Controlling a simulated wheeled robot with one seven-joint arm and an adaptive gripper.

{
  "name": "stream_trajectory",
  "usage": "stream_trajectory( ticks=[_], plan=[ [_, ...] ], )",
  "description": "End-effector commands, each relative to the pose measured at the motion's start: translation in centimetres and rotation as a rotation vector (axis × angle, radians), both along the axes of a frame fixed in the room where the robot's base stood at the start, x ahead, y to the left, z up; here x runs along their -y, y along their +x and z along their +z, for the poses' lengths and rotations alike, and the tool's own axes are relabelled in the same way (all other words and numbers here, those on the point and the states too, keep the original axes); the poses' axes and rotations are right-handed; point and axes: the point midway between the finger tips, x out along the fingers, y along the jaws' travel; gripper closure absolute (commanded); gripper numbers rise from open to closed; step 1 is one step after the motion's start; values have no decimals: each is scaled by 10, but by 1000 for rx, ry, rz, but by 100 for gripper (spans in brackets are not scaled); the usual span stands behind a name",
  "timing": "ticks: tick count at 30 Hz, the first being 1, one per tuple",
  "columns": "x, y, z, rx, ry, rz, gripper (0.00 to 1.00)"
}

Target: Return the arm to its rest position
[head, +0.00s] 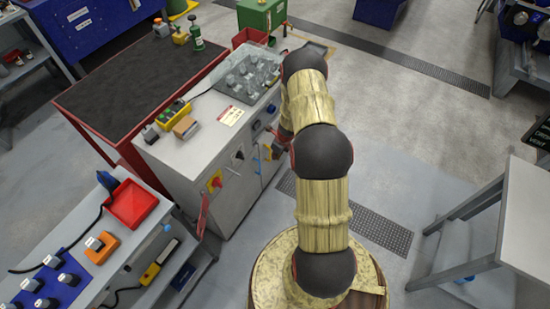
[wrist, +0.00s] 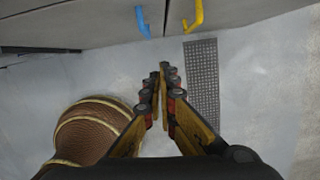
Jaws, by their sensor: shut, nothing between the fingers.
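My gripper (wrist: 163,90) points down at the grey floor in the wrist view. Its two yellow and black fingers are together at the tips, with nothing between them. In the head view my arm reaches up from my base, and its far end bends down beside the grey cabinet (head: 215,150). My gripper is mostly hidden behind the arm there. In the wrist view the cabinet front with a blue handle (wrist: 142,22) and a yellow handle (wrist: 197,17) lies just beyond the fingertips. My round base shows at the lower left.
A red-framed table with a dark top (head: 140,80) stands behind the cabinet. A workbench (head: 125,235) with a red tray (head: 132,203) is at lower left. A pale table (head: 525,215) stands at right. Floor between my arm and that table is clear, with a drain grate (wrist: 202,80).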

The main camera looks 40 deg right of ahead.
Motion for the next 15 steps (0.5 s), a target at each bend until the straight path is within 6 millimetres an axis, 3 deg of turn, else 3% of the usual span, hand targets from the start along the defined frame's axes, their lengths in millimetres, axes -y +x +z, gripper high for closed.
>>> stream_trajectory(
  ticks=[1,7,15],
  plan=[
    [2,-1,12,2,-2,-2,100],
    [4,-9,42,1,-1,-2,100],
    [5,-14,58,1,-2,-1,100]
  ],
)
